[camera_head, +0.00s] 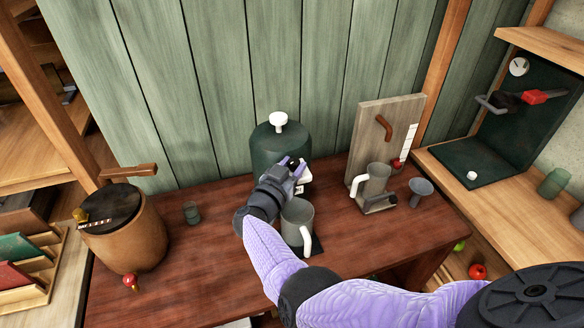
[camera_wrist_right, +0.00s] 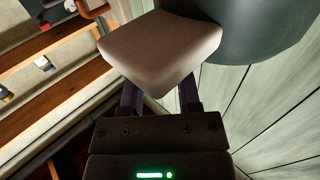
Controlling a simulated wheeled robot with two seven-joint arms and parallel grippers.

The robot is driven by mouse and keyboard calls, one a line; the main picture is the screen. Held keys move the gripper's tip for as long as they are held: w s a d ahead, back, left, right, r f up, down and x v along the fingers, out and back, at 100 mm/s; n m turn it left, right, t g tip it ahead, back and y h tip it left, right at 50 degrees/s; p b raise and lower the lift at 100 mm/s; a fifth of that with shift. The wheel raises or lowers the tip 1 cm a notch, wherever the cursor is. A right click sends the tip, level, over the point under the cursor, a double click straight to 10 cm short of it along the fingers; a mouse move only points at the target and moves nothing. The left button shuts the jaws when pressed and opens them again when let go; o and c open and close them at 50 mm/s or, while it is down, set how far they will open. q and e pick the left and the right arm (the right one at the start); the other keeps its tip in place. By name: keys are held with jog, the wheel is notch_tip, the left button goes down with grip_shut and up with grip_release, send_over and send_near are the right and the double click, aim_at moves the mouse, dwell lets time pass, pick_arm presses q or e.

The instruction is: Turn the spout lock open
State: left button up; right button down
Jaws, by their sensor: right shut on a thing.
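A dark green urn (camera_head: 272,150) with a white knob on top stands at the back of the red-brown table. A pale block, seemingly the spout lock (camera_head: 304,175), juts from its front right side. My right gripper (camera_head: 294,165) is at this block. In the right wrist view, the pale spout lock (camera_wrist_right: 160,48) is between the fingers of my right gripper (camera_wrist_right: 160,95), which is shut on it, beside the urn's dark body (camera_wrist_right: 250,25). Its turned angle is hard to judge. A grey mug (camera_head: 297,215) with a white handle stands below, partly behind my arm. My left gripper is not in view.
A brown keg (camera_head: 125,240) and a small green glass (camera_head: 192,212) stand to the left. A wooden board stand (camera_head: 375,135) with another mug (camera_head: 374,182) and a grey funnel (camera_head: 421,188) are to the right. The table between keg and mug is mostly clear.

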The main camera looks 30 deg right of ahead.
jog(key=shift+c, duration=1.5)
grip_release()
